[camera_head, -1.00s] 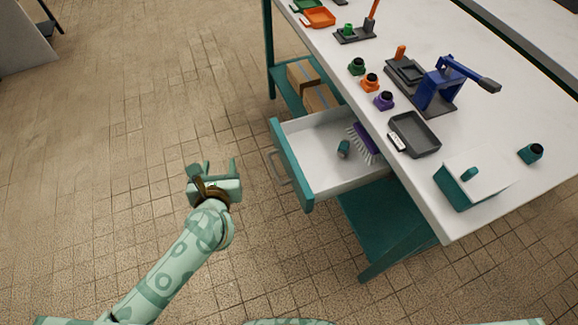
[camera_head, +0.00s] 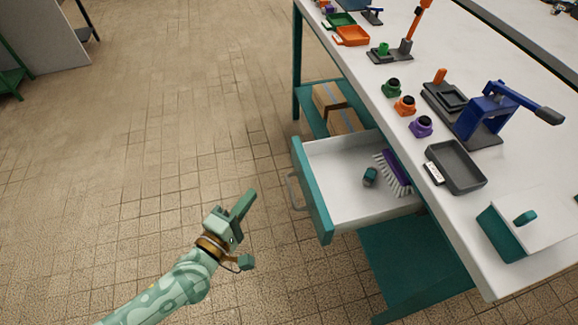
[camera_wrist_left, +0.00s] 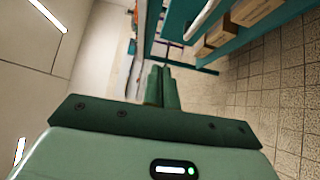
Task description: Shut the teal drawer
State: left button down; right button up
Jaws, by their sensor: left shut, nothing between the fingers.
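The teal drawer (camera_head: 312,190) stands pulled out from under the workbench. Its teal front with a grey bar handle (camera_head: 294,192) faces left, and its white inside is open to view. A small teal cylinder (camera_head: 370,177) and a purple brush (camera_head: 390,172) lie in it. My left gripper (camera_head: 247,202) is shut and empty, left of the handle and apart from it, over the floor. Its closed fingers show in the left wrist view (camera_wrist_left: 161,86), with a teal panel and pale bar, seemingly the drawer front and handle, at the top. My right gripper is not in view.
The white workbench top (camera_head: 400,120) carries a blue press (camera_head: 488,108), a grey tray (camera_head: 456,167), several coloured knobs and a teal-and-white box (camera_head: 505,232). Cardboard boxes (camera_head: 345,122) sit on the lower shelf behind the drawer. The tiled floor (camera_head: 180,130) on the left is clear.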

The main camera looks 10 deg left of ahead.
pick_arm(q)
jog(key=b, duration=0.2)
send_near(297, 154)
jog(key=w+a, duration=0.1)
jog(key=w, duration=0.3)
jog(key=d, duration=0.1)
jog(key=w+d, duration=0.1)
jog(key=d, duration=0.1)
jog(key=shift+w+f, duration=0.15)
jog(key=shift+w, duration=0.1)
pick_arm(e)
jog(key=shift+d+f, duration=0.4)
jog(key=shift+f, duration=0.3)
pick_arm(q)
jog(key=shift+d, duration=0.1)
